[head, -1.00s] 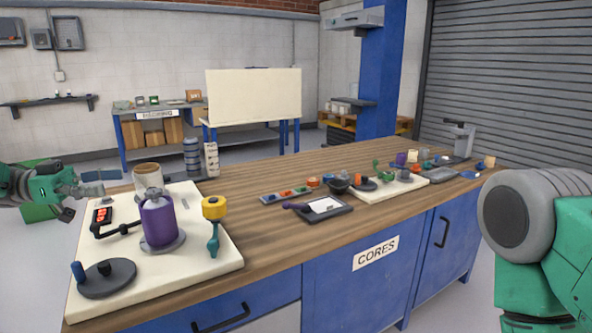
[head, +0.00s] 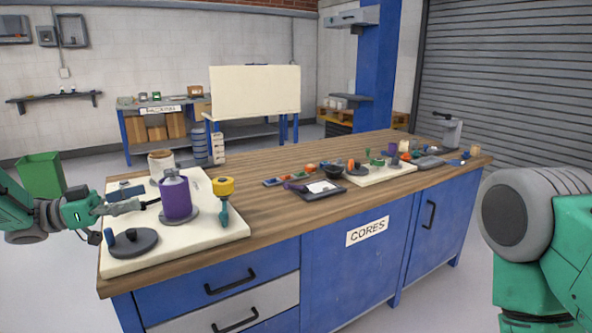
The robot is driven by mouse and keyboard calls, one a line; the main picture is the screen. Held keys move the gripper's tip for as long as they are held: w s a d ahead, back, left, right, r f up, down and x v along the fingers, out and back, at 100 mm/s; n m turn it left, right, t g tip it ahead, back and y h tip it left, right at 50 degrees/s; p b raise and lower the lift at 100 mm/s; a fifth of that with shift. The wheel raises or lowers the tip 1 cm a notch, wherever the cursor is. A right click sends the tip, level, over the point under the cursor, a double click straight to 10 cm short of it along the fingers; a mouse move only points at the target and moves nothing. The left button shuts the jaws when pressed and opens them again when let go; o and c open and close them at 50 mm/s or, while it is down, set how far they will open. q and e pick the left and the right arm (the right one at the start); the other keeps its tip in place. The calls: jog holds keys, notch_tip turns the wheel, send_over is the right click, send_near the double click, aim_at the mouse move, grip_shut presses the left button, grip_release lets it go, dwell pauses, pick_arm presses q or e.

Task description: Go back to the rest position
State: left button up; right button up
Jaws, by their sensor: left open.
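My left gripper (head: 135,205) comes in from the left over the white board (head: 206,236) at the bench's left end. It is open, with its tips pointing right, just left of the purple canister (head: 176,199) in the picture. A thin black part shows between the tips and the canister; I cannot tell whether they touch. The canister stands upright on a grey round base (head: 179,218). My right arm fills the right edge of the view, and its gripper is out of view.
On the board are a yellow-topped tool (head: 223,187), a dark disc with knobs (head: 134,243) and a beige cup (head: 160,163). Small parts and trays crowd the bench's right half. A green bin (head: 42,175) stands on the floor at left. The wooden bench top (head: 262,220) is bare along its front.

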pick_arm(q)
jog(key=d+f+n+t+y, duration=0.2)
jog(key=f+n+t+y, duration=0.1)
jog(key=f, duration=0.3)
jog(key=d+f+n+t+y, duration=0.2)
jog(key=d+f+n, duration=0.15)
jog(key=f, duration=0.25)
jog(key=s+d+f+n+g+y, duration=0.1)
jog(key=s+f+n+y, duration=0.25)
jog(key=s+f, duration=0.5)
jog(key=s+f+n+g+y, duration=0.2)
jog(key=s+f+y, duration=0.3)
jog(key=f, duration=0.6)
jog(key=s+f+g+y, duration=0.1)
jog(key=s+f+g, duration=0.1)
jog(key=s, duration=0.8)
jog(key=s+f+g+y, duration=0.2)
jog(key=s+g, duration=0.1)
jog(key=s, duration=0.6)
jog(key=s+f+g+y, duration=0.1)
jog(key=s+f+g, duration=0.1)
jog(key=s, duration=0.8)
jog(key=shift+s+a+f+n+g, duration=0.25)
jog(key=shift+s+a+n+g, duration=0.1)
jog(key=shift+g, duration=0.45)
